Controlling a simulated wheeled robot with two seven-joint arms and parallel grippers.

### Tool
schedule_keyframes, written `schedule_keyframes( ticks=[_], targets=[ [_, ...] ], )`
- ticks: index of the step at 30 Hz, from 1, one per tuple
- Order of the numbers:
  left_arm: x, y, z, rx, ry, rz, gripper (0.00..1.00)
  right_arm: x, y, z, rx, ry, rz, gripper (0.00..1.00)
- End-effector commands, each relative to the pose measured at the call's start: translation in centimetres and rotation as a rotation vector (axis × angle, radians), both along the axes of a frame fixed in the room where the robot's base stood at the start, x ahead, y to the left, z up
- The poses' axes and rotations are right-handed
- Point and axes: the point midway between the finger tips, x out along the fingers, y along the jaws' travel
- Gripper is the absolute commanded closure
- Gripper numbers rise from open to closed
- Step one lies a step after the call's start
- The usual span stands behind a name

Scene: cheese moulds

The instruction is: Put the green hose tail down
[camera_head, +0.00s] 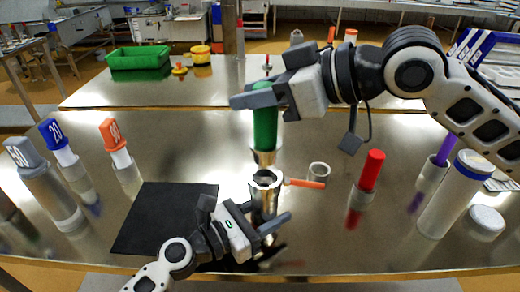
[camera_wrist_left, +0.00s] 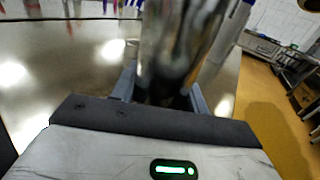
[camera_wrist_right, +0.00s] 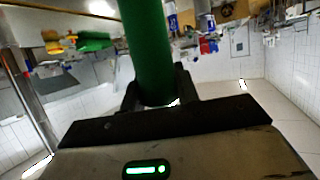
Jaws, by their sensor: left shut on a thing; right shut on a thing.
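The green hose tail (camera_head: 265,129) is upright, a green cylinder with a steel lower end. My right gripper (camera_head: 262,96) is shut on its upper green part, which also fills the middle of the right wrist view (camera_wrist_right: 148,45). Below it a steel fitting (camera_head: 264,200) stands upright with its open top up and an orange handle (camera_head: 305,183) at its right. The hose tail's lower end appears just above this opening, apart from it. My left gripper (camera_head: 268,233) is shut on the fitting low down; the shiny metal shows in the left wrist view (camera_wrist_left: 178,45).
A black mat (camera_head: 160,215) lies at left. A pale ring (camera_head: 319,172), a red-topped piece (camera_head: 371,171) and a white cylinder (camera_head: 451,200) stand at right. A green crate (camera_head: 139,60) is on the back table.

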Motion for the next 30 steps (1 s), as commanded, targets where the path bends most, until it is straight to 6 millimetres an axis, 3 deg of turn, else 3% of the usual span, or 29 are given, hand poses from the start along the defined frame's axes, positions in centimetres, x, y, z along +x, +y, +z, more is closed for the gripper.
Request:
schedule_keyframes(
  ticks=[3,8,15,21,22,24,30],
  targets=[
    [0.0,0.0,0.0,0.001,0.000,0.000,0.92,0.0,-0.1,-1.8,0.001,0.001,-0.002,1.00],
    [0.0,0.0,0.0,0.001,0.000,0.000,0.92,0.0,0.0,-3.0,0.001,-0.001,-0.001,1.00],
    [0.0,0.0,0.0,0.001,0.000,0.000,0.92,0.0,0.0,-6.1,0.001,0.001,-0.002,1.00],
    [0.0,0.0,0.0,0.001,0.000,0.000,0.92,0.0,0.0,-6.2,0.002,-0.004,-0.001,1.00],
    [0.0,0.0,0.0,0.001,0.000,0.000,0.92,0.0,0.0,-6.2,0.001,-0.002,-0.001,0.64],
    [0.0,0.0,0.0,0.001,0.000,0.000,0.92,0.0,0.0,-6.2,0.001,-0.002,-0.001,0.47],
    [0.0,0.0,0.0,0.001,0.001,0.000,0.92,0.0,0.0,-6.2,0.001,-0.001,-0.001,0.47]
  ],
)
